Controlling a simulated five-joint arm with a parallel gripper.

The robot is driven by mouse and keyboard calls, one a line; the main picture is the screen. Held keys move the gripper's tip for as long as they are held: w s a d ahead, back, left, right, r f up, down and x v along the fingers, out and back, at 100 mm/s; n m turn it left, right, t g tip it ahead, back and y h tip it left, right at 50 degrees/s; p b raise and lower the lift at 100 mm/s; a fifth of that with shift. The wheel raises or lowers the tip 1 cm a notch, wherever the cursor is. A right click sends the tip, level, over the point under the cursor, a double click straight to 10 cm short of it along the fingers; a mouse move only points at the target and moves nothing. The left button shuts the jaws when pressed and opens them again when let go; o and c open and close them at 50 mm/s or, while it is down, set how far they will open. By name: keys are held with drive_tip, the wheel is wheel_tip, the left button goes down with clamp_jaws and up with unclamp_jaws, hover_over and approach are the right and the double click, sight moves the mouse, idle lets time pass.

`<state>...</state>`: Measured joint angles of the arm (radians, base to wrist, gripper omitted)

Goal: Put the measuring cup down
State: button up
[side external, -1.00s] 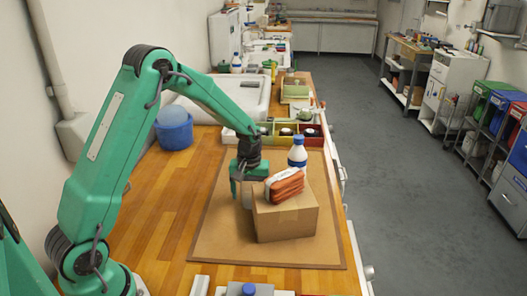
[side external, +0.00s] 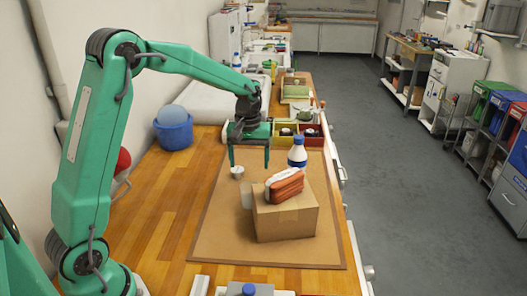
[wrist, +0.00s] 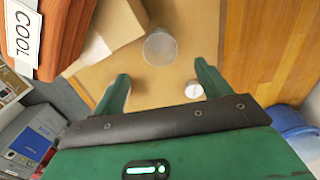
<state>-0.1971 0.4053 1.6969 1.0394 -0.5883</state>
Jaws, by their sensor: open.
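The measuring cup (side external: 246,196), a clear, whitish cup, stands on the tan mat (side external: 225,235) just left of the cardboard box (side external: 287,220). It also shows in the wrist view (wrist: 160,47), just past my fingertips and apart from them. My gripper (side external: 249,164) is open and empty, raised above the mat. Its two spread fingers also show in the wrist view (wrist: 162,76). I cannot read any marks on the cup.
An orange bundle (side external: 286,184) with a "COOL" tag lies on the box. A small white round thing (side external: 237,173) lies near my left finger. A blue bucket (side external: 174,133) stands left. The mat's front left is clear.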

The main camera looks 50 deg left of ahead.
drive_tip(key=shift+r, duration=0.2)
idle(0.5)
drive_tip(key=s+d+r+m+t, duration=0.3)
drive_tip(key=s+d+r+m, duration=0.15)
drive_tip(key=s+r, duration=0.5)
drive_tip(key=s+d+m+t, duration=0.1)
drive_tip(key=s+d+m, duration=0.1)
drive_tip(key=s, duration=0.5)
drive_tip(key=s+d+m+t, duration=0.1)
drive_tip(key=s+d+m, duration=0.1)
drive_tip(key=s, duration=0.5)
drive_tip(key=shift+d+r+t, duration=0.3)
drive_tip(key=shift+d+r, duration=0.05)
drive_tip(key=shift+m, duration=0.25)
drive_tip(key=shift+c, duration=1.1)
